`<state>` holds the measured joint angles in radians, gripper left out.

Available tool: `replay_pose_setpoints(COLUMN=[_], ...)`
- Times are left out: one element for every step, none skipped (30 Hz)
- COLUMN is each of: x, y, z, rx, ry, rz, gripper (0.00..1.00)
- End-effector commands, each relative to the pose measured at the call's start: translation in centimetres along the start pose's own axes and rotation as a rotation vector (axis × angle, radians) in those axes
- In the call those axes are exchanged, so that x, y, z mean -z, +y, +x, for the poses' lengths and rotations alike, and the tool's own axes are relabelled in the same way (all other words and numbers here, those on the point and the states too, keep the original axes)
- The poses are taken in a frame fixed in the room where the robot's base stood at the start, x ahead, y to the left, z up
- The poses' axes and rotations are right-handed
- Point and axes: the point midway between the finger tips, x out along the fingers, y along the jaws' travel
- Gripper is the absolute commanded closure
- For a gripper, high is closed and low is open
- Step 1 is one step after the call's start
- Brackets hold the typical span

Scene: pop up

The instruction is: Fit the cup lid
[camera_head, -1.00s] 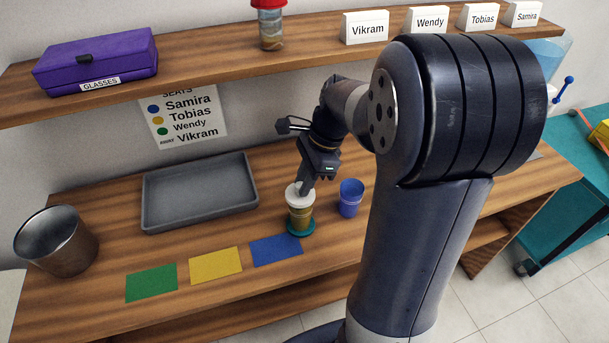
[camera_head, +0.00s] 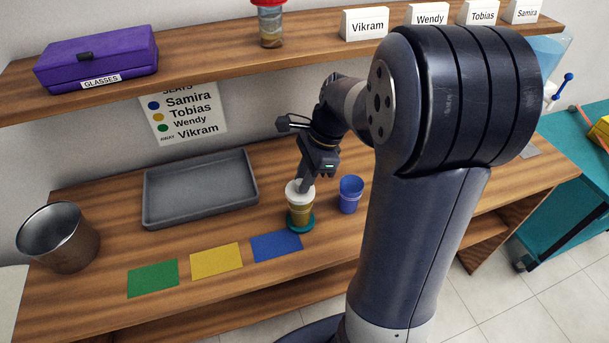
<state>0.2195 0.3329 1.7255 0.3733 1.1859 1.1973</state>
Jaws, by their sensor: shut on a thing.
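A yellow-brown cup (camera_head: 300,214) stands upright on a teal round base (camera_head: 301,225) on the lower wooden shelf. A white lid (camera_head: 299,189) is at the top of the cup. My gripper (camera_head: 307,184) points down from above and is shut on the lid. Its fingertips cover part of the lid, so I cannot tell whether the lid is seated all round the rim. A blue cup (camera_head: 350,194) stands just to the right, apart from the gripper.
A grey tray (camera_head: 150,219) lies to the left, with a metal bin (camera_head: 62,245) at far left. Green (camera_head: 153,278), yellow (camera_head: 216,261) and blue (camera_head: 276,246) mats lie in front. The upper shelf (camera_head: 200,72) holds a purple case (camera_head: 97,57), a red-capped jar (camera_head: 271,27) and name cards.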

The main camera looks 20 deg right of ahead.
Motion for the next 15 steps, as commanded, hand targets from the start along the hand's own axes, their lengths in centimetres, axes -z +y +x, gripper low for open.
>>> replay_pose_setpoints(x=[-0.06, -0.05, -0.04, -0.03, -0.02, -0.02, -0.01, -0.01, -0.01, -0.01, -0.01, 0.01, 0.02, 0.04, 0.07], y=[0.02, 0.02, 0.02, 0.02, 0.02, 0.02, 0.02, 0.02, 0.02, 0.02, 0.01, 0.02, 0.02, 0.02, 0.02], z=[-0.13, -0.12, -0.09, -0.06, -0.03, -0.01, 0.0, 0.0, 0.0, 0.0, 0.01, 0.05, 0.08, 0.13, 0.22], rx=[-0.001, -0.001, -0.001, -0.001, -0.001, -0.001, -0.001, -0.001, -0.001, -0.001, -0.001, -0.001, -0.001, -0.001, -0.001], ry=[0.0, 0.0, 0.0, 0.0, 0.0, 0.0, 0.0, 0.0, 0.0, 0.0, 0.0, 0.0, 0.0, 0.0, 0.0], rz=[0.0, 0.0, 0.0, 0.0, 0.0, 0.0, 0.0, 0.0, 0.0, 0.0, 0.0, 0.0, 0.0, 0.0, 0.0], gripper=[1.0, 1.0, 1.0, 1.0, 1.0, 1.0, 1.0, 1.0, 1.0, 1.0, 1.0, 1.0, 1.0, 1.0, 1.0])
